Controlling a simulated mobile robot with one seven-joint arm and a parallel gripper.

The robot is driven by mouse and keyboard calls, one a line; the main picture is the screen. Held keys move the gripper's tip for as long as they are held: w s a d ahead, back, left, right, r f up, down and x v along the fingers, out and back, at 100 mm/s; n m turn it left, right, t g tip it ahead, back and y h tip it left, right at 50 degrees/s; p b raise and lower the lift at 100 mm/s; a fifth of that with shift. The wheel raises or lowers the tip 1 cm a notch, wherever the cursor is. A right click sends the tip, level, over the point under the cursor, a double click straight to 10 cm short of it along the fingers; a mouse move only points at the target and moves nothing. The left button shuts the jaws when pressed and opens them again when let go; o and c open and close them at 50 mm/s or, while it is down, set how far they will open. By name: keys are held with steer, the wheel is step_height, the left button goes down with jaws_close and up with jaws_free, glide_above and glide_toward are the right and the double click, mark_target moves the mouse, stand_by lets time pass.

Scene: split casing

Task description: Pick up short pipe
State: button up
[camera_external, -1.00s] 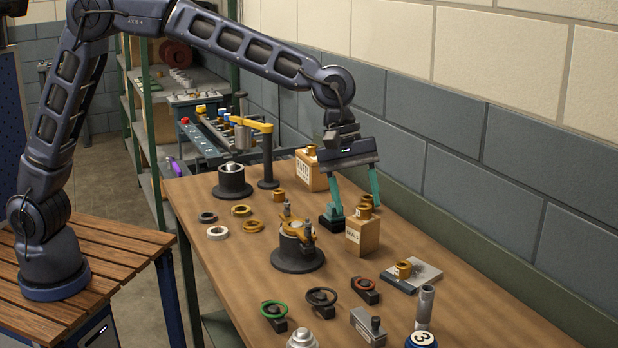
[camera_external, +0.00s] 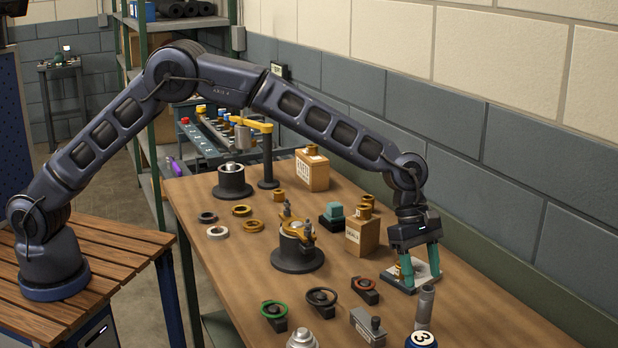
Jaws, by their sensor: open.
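My gripper (camera_external: 420,270) is open, its two teal fingers pointing down over a grey plate (camera_external: 422,282) on the right of the bench. A small brass fitting (camera_external: 396,272) sits on the plate beside the left finger, partly hidden by it. I cannot tell whether the finger touches it. A short grey pipe (camera_external: 425,304) stands upright just in front of the plate, below the gripper in the picture. The gripper is apart from this pipe and holds nothing that I can see.
A cardboard box (camera_external: 361,238) with brass parts on top stands left of my gripper. A round blue piece marked 3 (camera_external: 421,340) is at the pipe's foot. A black-based brass assembly (camera_external: 297,255) stands mid-bench.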

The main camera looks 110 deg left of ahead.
mark_target(429, 313)
steer(key=x, duration=0.8)
steer(key=shift+w+d+f, duration=0.1)
steer(key=shift+d+f, duration=0.05)
steer(key=shift+d, duration=0.1)
steer(key=shift+c, duration=0.2)
jaws_close()
